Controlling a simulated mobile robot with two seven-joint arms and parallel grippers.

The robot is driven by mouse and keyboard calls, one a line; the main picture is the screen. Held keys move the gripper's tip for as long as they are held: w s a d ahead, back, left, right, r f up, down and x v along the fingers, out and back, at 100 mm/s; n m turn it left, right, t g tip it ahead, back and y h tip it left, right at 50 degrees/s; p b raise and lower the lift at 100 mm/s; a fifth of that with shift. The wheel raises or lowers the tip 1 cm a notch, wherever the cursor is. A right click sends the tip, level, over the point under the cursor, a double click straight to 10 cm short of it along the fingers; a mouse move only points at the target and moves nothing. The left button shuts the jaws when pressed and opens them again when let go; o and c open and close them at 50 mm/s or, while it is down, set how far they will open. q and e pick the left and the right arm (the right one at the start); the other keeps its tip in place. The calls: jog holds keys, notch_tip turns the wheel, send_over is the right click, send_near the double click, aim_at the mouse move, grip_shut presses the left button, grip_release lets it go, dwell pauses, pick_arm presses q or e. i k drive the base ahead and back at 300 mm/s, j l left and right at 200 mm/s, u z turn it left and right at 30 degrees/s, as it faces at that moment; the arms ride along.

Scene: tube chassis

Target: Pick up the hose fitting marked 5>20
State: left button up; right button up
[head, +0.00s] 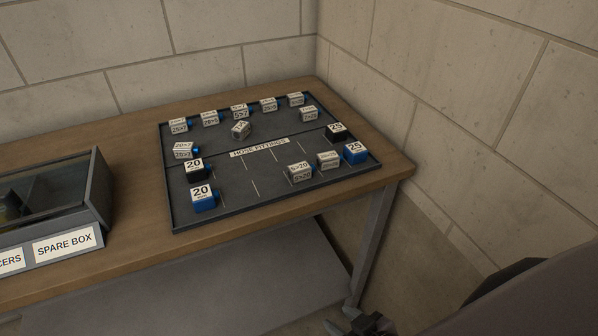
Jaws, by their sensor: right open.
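A white-labelled block whose top seems to read 5>20 (300,171) sits in the front part of the dark hose fittings tray (225,222), right of centre. Its small print is blurred. Another white-labelled fitting (329,160) stands just right of it, with unreadable print. My right gripper (352,325) shows only in part at the bottom edge, in front of and below the table, well away from the fitting. It is open. My left gripper is out of view.
Blue and black blocks marked 20 (203,199) and 25 (355,153) stand at the tray's sides. Several other fittings line the back. A spare box (68,243) stands left on the wooden table (135,240). Concrete walls close off the back and right.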

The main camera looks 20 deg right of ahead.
aim_at(297, 173)
jog(key=j+z, duration=0.1)
jog(key=z, duration=0.4)
jog(key=j+z, duration=0.1)
jog(key=z, duration=0.4)
jog(key=k+l, duration=0.05)
